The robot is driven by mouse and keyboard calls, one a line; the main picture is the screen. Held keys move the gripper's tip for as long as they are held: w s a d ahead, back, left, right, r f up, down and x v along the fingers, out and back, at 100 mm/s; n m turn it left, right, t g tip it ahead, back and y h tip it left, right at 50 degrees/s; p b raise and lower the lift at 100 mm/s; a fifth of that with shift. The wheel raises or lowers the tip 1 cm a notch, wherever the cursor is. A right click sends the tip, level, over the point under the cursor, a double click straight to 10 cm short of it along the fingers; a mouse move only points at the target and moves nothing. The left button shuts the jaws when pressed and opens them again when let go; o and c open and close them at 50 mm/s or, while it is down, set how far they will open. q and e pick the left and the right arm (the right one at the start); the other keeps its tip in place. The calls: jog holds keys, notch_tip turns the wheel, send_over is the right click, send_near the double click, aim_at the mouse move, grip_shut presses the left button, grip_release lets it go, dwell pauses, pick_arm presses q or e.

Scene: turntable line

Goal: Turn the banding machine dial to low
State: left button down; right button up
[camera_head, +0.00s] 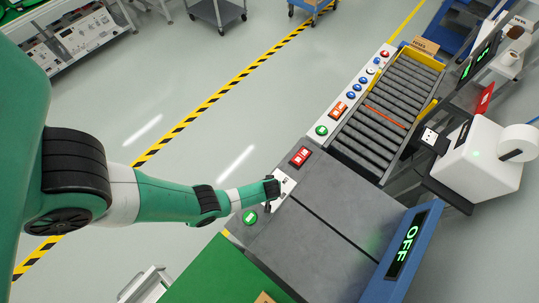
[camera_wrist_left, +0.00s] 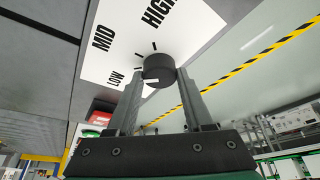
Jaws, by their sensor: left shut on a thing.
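The dial (camera_wrist_left: 158,66) is a dark round knob on a white plate (camera_wrist_left: 118,38) marked LOW, MID and HIGH. My left gripper (camera_wrist_left: 160,80) is shut on the dial, one finger on each side of it. A small white mark shows at the dial's lower edge; I cannot tell for sure which setting it points to. In the head view my left gripper (camera_head: 271,190) is at the white plate (camera_head: 286,183) on the banding machine (camera_head: 312,222), and hides the dial. A display on the machine's blue frame (camera_head: 407,240) reads OFF. My right gripper is not in view.
A green button (camera_head: 249,217) and a red switch (camera_head: 300,156) flank the plate. A roller conveyor (camera_head: 392,100) with a button strip adjoins the machine. A white label printer (camera_head: 483,155) stands at the right. The floor left of the machine is open.

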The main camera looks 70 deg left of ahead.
pick_arm(q)
jog(key=shift+n, duration=0.5)
jog(key=shift+g, duration=0.3)
jog(key=shift+c, duration=1.5)
grip_release()
jog(key=p+v, duration=1.1)
jog(key=p, duration=0.1)
jog(key=shift+r, duration=0.25)
jog(key=shift+d, duration=0.15)
